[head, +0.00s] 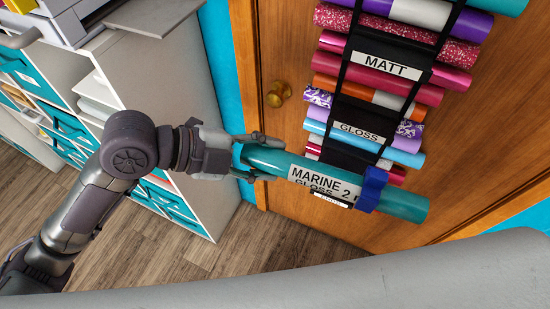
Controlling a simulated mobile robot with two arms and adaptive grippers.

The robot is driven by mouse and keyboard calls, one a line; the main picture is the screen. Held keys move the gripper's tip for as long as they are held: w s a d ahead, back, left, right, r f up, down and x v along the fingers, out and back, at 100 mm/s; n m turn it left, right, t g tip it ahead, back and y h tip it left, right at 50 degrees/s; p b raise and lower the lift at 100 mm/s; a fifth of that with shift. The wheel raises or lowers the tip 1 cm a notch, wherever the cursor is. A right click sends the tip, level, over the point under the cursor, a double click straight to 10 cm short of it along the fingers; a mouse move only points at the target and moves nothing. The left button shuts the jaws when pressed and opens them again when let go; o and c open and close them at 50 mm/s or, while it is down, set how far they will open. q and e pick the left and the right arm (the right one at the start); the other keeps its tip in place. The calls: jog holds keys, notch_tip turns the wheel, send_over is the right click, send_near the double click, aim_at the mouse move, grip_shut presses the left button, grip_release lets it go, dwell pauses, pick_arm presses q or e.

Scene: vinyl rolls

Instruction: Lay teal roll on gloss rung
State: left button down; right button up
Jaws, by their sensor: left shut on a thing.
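The teal roll (408,204) carries a white label reading "MARINE 2" and "GLOSS", with a blue band (371,189) around it near its right part. My left gripper (256,158) is shut on the left end of the teal roll and holds it roughly level, tilted down to the right. The roll is in front of the lower part of a black hanging rack on the door. The gloss label (359,132) is on that rack, just above the held roll. The rungs below the label are partly hidden behind the teal roll. My right gripper is not in view.
The rack holds several rolls in pink, purple, orange and blue, with a matt label (386,65) higher up. The wooden door (285,45) has a brass knob (279,93). A grey shelf unit (170,85) with teal bins stands at the left. Wood floor (150,245) lies below.

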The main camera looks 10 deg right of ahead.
pick_arm(q)
jog(key=shift+s+d+g, duration=0.3)
jog(key=shift+s+d, duration=0.25)
jog(key=shift+d, duration=0.15)
jog(key=shift+s+f, duration=0.1)
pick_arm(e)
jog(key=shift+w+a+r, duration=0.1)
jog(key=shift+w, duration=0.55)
pick_arm(q)
jog(key=shift+m, duration=0.3)
